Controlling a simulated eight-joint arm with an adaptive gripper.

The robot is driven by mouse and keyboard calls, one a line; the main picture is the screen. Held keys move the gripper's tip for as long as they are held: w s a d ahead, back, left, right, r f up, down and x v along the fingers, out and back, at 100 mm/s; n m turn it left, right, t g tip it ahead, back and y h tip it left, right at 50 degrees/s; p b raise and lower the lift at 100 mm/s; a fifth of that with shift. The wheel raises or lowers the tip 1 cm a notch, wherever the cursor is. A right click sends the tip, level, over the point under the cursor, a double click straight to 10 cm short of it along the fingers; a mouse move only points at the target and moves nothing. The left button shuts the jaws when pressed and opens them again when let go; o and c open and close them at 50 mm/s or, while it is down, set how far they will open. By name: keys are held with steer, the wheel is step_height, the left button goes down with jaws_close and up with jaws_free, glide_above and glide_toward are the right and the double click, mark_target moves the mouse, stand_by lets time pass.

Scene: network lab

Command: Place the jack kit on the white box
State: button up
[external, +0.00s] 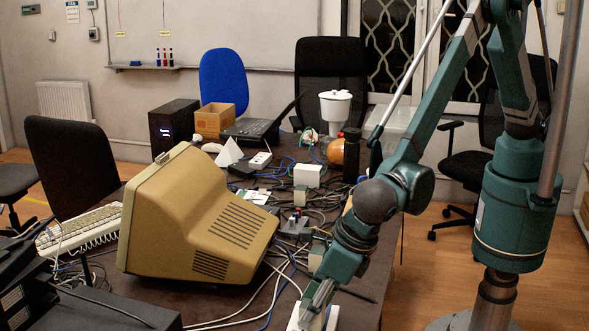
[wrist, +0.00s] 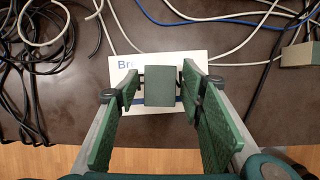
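In the wrist view, a small grey-green block (wrist: 160,85) with dark side pieces sits between the fingers of my gripper (wrist: 160,88). The fingers are apart, with a narrow gap on each side of the block. Below it is a white printed item (wrist: 191,62) with "Br" lettering and a blue stripe, partly hidden by the block and fingers. I cannot tell which of these is the jack kit. In the external view my gripper (external: 318,303) is low at the table's front edge. A small white box (external: 307,175) stands farther back among the cables.
A beige monitor (external: 195,222) stands left of my gripper. A beige-grey block (wrist: 298,57) lies to the right in the wrist view. Black cables (wrist: 45,60) and white cables crowd the table. Bare tabletop (wrist: 75,125) shows near the front edge.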

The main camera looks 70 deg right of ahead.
steer(key=shift+r, duration=0.15)
steer(key=p+v, duration=0.1)
steer(key=v, duration=1.1)
stand_by(0.3)
stand_by(0.9)
